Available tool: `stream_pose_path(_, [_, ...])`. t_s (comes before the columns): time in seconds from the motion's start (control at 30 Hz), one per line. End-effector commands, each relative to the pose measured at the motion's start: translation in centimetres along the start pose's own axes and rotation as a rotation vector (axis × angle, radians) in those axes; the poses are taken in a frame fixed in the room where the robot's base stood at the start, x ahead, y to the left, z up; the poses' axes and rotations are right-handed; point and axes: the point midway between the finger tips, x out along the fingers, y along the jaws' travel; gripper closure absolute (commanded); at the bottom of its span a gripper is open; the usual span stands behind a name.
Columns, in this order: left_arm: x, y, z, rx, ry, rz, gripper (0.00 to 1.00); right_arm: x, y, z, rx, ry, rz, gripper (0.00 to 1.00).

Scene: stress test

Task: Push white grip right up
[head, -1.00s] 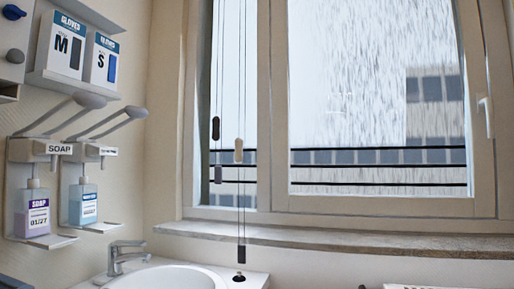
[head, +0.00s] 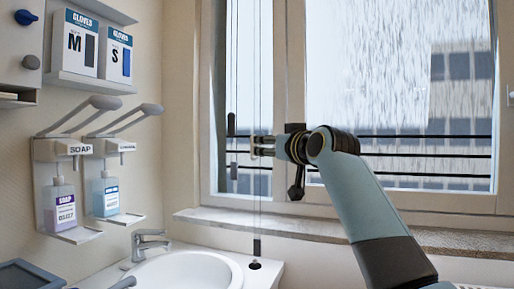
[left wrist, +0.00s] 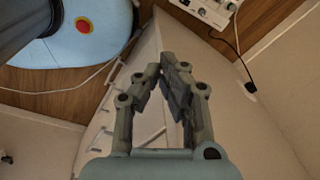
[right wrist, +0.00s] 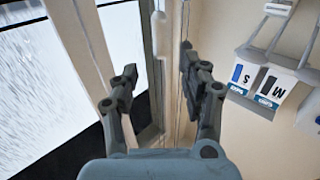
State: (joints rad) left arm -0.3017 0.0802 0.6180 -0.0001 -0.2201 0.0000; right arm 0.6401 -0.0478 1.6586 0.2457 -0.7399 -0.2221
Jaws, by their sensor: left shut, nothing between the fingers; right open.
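The white grip (right wrist: 160,36) hangs on its cord in the right wrist view, ahead of the gap between my right fingertips. My right gripper (right wrist: 158,70) is open with nothing clamped in it. In the head view my right gripper (head: 256,147) is at the cords in front of the window; its fingers cover the place of the white grip there, so I cannot tell if they touch. My left gripper (left wrist: 168,72) is shut and empty, away from the cords, and does not show in the head view.
A black grip (head: 231,124) hangs left of my right gripper, and another dark grip (head: 257,247) hangs low by the sink (head: 190,272). Soap dispensers (head: 60,205) and glove boxes (head: 83,48) are on the left wall. The window frame (head: 208,110) stands close behind.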

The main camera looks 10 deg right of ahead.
Motion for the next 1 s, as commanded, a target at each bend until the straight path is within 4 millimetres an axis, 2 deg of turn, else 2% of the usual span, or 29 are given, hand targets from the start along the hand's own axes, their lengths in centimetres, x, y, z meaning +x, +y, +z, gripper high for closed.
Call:
stream_pose_path(0.3, [-0.9,-0.1,-0.1,0.000,0.000,0.000,1.00,5.7,0.0,0.0,0.001,-0.004,-0.001,0.53])
stream_pose_path(0.5, [-1.1,-0.1,-0.2,0.000,0.002,0.000,1.00,8.6,0.0,0.2,0.001,-0.005,0.000,0.53])
stream_pose_path(0.7, [-1.2,-0.1,-0.4,0.000,0.004,0.000,1.00,9.8,0.0,0.3,0.000,-0.004,0.000,0.53])
stream_pose_path(1.0, [-1.2,-0.1,-0.5,0.000,0.006,0.000,1.00,10.0,0.0,0.3,0.000,-0.003,0.001,0.53])
